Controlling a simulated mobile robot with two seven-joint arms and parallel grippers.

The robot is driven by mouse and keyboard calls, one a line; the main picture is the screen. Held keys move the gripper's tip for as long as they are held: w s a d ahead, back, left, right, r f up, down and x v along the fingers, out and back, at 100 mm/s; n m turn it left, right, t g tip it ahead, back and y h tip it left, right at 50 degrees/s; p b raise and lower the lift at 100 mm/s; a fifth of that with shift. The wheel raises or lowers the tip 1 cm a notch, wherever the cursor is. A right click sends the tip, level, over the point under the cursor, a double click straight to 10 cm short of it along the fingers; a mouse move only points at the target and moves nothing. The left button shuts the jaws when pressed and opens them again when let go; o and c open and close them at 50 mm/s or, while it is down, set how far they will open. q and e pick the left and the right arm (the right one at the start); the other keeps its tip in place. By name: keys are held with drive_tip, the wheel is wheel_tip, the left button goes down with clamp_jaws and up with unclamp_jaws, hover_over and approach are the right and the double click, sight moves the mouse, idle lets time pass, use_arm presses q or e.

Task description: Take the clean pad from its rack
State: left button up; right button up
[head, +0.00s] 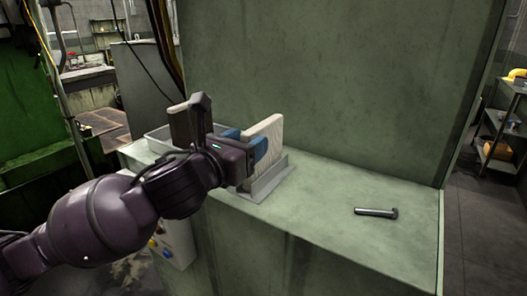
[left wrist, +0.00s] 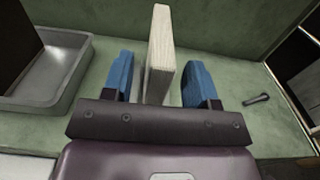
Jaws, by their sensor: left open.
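The clean pad (head: 265,138) is a pale, flat block standing upright in its grey rack (head: 268,185) on the green machine ledge. My left gripper (head: 247,142) is at the pad, with blue fingertips on either side of it. In the left wrist view the pad (left wrist: 159,55) stands between the two blue fingers of my left gripper (left wrist: 160,85), with a gap on both sides. The left gripper is open and holds nothing. The rack is partly hidden behind the gripper. My right gripper is not in view.
A bolt (head: 377,212) lies on the ledge (head: 330,225) to the right, with clear surface between. A tall green machine wall (head: 330,80) rises behind.

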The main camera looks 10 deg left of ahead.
use_arm(q)
drive_tip(key=shift+x, duration=1.2)
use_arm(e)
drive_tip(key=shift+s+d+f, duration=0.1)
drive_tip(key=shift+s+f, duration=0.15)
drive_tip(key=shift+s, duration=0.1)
use_arm(q)
drive_tip(key=shift+c, duration=0.4)
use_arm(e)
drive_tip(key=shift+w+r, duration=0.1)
use_arm(q)
clamp_jaws()
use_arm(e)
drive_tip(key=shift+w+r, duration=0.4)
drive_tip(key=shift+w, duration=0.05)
